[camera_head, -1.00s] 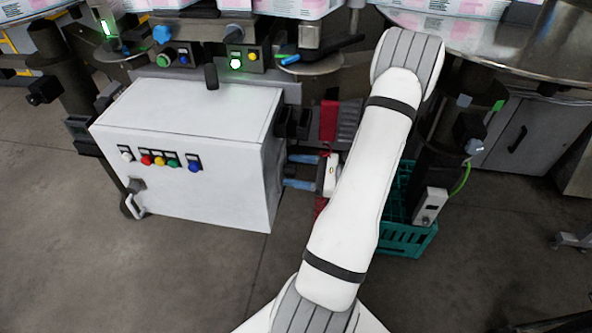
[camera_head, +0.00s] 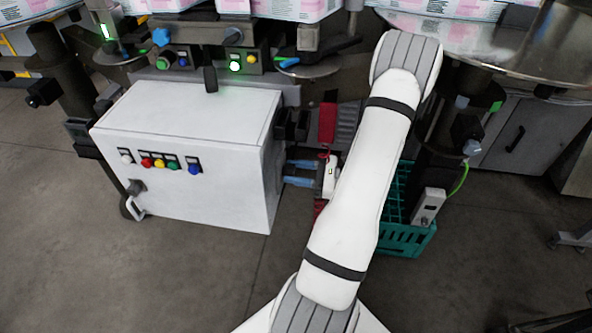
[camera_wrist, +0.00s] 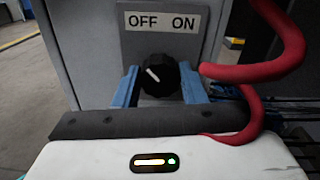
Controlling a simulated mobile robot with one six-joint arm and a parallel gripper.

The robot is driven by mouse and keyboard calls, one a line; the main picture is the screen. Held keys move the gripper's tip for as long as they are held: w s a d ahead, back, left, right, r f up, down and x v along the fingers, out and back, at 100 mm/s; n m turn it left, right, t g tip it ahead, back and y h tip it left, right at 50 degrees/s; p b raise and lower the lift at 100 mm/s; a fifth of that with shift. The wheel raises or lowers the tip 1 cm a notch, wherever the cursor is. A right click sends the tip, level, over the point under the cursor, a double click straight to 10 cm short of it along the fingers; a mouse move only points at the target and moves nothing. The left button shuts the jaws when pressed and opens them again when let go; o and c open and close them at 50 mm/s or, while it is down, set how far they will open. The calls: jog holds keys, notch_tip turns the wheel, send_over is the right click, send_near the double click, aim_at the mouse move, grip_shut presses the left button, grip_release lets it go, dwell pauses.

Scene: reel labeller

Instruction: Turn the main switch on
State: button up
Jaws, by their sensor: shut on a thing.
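The main switch is a round black knob (camera_wrist: 156,73) on a grey plate, below a label (camera_wrist: 161,21) reading OFF and ON. Its white mark points up and left, toward OFF. In the wrist view, the blue fingers of my gripper (camera_wrist: 159,82) are on the left and right sides of the knob, shut on it. In the head view, my gripper (camera_head: 290,173) reaches left to the right side of the white cabinet (camera_head: 200,195). The knob itself is hidden there.
A red cable (camera_wrist: 270,72) loops on the right of the wrist view, close to the right finger. A teal crate (camera_head: 405,240) stands on the floor right of my arm. Coloured buttons (camera_head: 160,162) line the cabinet front.

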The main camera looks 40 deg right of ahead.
jog(key=shift+f+m+p, duration=0.1)
jog(key=shift+m+p, duration=5.9)
jog(key=shift+m, duration=2.6)
jog(key=o, duration=1)
jog(key=shift+d, duration=0.15)
